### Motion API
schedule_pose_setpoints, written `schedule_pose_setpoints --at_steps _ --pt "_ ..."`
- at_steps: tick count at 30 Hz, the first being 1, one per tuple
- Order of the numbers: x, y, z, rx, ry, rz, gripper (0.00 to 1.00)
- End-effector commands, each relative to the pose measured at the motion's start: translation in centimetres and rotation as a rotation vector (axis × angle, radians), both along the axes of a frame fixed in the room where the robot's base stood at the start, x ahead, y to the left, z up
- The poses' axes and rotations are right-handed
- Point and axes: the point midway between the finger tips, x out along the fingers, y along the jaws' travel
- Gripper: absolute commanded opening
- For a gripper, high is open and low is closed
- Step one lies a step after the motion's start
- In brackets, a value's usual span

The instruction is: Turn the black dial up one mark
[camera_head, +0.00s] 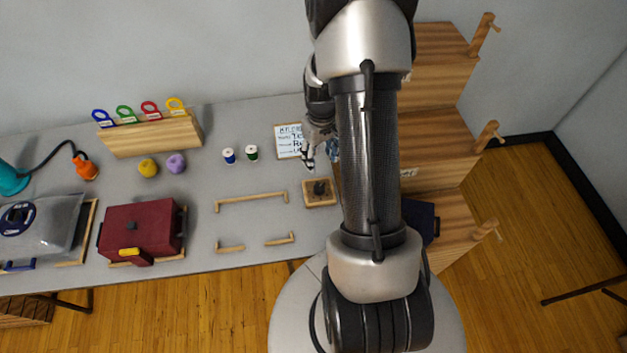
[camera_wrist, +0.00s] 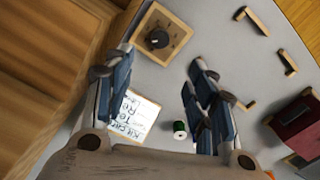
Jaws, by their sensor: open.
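The black dial (camera_head: 319,188) sits on a square wooden base (camera_head: 310,202) on the grey table, near the table's right end. In the wrist view the dial (camera_wrist: 157,39) shows as a round black knob with a pale mark, on its wooden base (camera_wrist: 177,53). My gripper (camera_head: 308,160) is above the table, behind the dial in the head view. In the wrist view my gripper (camera_wrist: 162,80) has its two fingers wide apart and nothing between them. The dial lies beyond the fingertips, apart from them. Its scale marks are too small to read.
A lettered card (camera_head: 287,141) lies behind the dial, with blue (camera_head: 229,156) and green (camera_head: 252,153) spools beside it. Wooden rails (camera_head: 251,202) and a dark red box (camera_head: 140,228) are to the left. Wooden shelves (camera_head: 440,75) stand close on the right.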

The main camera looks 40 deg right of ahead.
Motion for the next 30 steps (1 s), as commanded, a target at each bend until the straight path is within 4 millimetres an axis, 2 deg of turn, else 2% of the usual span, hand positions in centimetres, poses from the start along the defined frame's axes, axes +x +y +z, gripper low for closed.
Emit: schedule_pose_setpoints --at_steps 1,12,18,24,30 --pt "-0.1 0.1 -1.4 0.003 0.004 0.000 0.51" --pt "-0.1 0.1 -9.6 0.003 0.004 0.001 0.51" --pt "0.0 0.1 -13.1 0.001 0.002 0.001 0.51" --pt "0.0 0.1 -14.8 0.000 0.000 0.001 0.51" --pt "0.0 0.1 -15.1 0.000 0.000 0.000 0.51"
